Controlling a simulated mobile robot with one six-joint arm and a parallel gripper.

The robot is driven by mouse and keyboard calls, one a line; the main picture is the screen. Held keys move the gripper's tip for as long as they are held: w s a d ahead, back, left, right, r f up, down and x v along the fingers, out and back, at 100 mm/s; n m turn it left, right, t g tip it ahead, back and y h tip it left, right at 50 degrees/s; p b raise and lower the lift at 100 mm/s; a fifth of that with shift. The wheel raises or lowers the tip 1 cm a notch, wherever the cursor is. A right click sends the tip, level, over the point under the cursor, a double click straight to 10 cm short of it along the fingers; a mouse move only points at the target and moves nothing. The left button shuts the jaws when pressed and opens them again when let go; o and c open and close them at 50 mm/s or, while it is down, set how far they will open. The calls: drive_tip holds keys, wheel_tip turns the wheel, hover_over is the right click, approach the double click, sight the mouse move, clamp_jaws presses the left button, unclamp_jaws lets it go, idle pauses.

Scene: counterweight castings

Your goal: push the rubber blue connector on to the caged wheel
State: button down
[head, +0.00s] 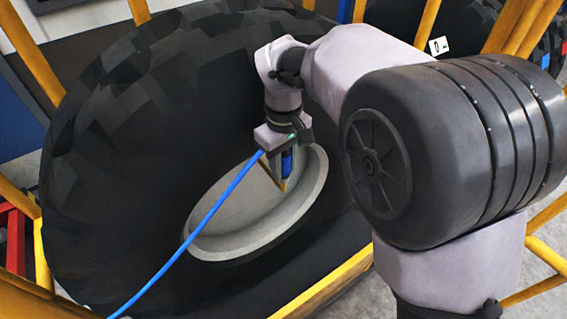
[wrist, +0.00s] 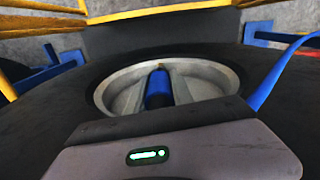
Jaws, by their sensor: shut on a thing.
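The caged wheel is a huge black tyre (head: 120,150) with a grey dished rim (head: 240,215), lying tilted inside yellow bars. My gripper (head: 283,172) points down over the rim, its jaws shut on the blue connector (head: 287,163). The connector also shows in the wrist view (wrist: 158,90), upright in the picture between the jaws, in front of the grey rim (wrist: 215,85). Its brass-coloured tip is towards the rim. I cannot tell whether the tip touches the rim. The valve or fitting on the wheel is not visible.
A blue hose (head: 190,238) runs from the gripper to the lower left, across the rim and tyre. Yellow cage bars (head: 335,280) surround the wheel. Another caged tyre (head: 455,25) stands behind at the upper right. Red parts (head: 15,240) show at the left edge.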

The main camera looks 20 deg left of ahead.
sight(284, 153)
drive_tip(key=shift+f, duration=0.15)
drive_tip(key=c, duration=1)
unclamp_jaws()
drive_tip(key=shift+c, duration=0.2)
wheel_tip(284, 153, up, 8)
drive_tip(key=p, duration=0.4)
drive_tip(key=shift+f, duration=0.2)
